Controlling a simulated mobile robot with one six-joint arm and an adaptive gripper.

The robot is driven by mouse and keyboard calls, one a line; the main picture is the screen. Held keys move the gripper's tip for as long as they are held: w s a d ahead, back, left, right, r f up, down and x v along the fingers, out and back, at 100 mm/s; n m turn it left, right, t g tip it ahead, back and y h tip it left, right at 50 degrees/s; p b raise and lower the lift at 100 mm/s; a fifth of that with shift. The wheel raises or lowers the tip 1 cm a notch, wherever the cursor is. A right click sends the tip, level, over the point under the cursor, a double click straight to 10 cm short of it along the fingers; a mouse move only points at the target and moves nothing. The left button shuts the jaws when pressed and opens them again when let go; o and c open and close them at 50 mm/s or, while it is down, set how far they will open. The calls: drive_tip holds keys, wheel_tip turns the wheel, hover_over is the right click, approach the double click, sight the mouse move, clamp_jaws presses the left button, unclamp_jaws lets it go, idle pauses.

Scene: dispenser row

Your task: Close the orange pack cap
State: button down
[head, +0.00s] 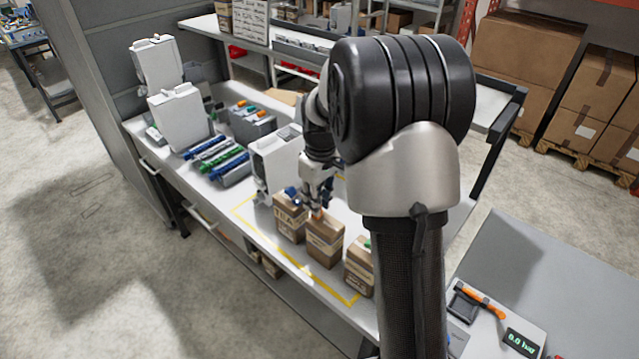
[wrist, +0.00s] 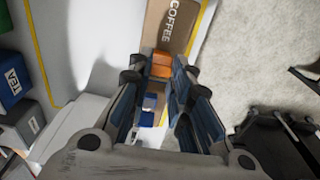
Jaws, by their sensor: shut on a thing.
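Three brown packs stand in a row on the bench. The middle pack (head: 325,243) is under my gripper (head: 317,208). A small orange cap (head: 318,214) shows at its top. In the wrist view the orange cap (wrist: 161,66) sits between the fingertips of my gripper (wrist: 161,68), which is shut on it. The fingers hide parts of its sides, and I cannot tell whether it is fully seated. The left pack (head: 290,219) has a blue cap (head: 292,194), and the right pack (head: 358,267) is partly behind my arm.
A white dispenser (head: 275,160) stands close behind the packs. Yellow tape (head: 285,262) marks the bench around the packs. In the wrist view, a brown surface lettered COFFEE (wrist: 172,25) lies beyond the cap, and a blue TEA box (wrist: 14,88) is at the left.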

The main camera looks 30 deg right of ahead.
drive_tip(key=g+p, duration=0.1)
drive_tip(key=p, duration=0.1)
drive_tip(key=w+g+h+p, duration=0.1)
drive_tip(key=p, duration=0.2)
drive_tip(key=shift+a+g, duration=0.2)
drive_tip(key=shift+g, duration=0.2)
drive_tip(key=g+p, duration=0.1)
drive_tip(key=f+g+p, duration=0.1)
drive_tip(key=p, duration=0.1)
drive_tip(key=shift+w+a+h, duration=0.1)
drive_tip(key=shift+w+h, duration=0.2)
drive_tip(key=shift+w, duration=0.05)
drive_tip(key=c, duration=1.4)
unclamp_jaws()
drive_tip(key=shift+c, duration=0.2)
drive_tip(key=v, duration=1.2)
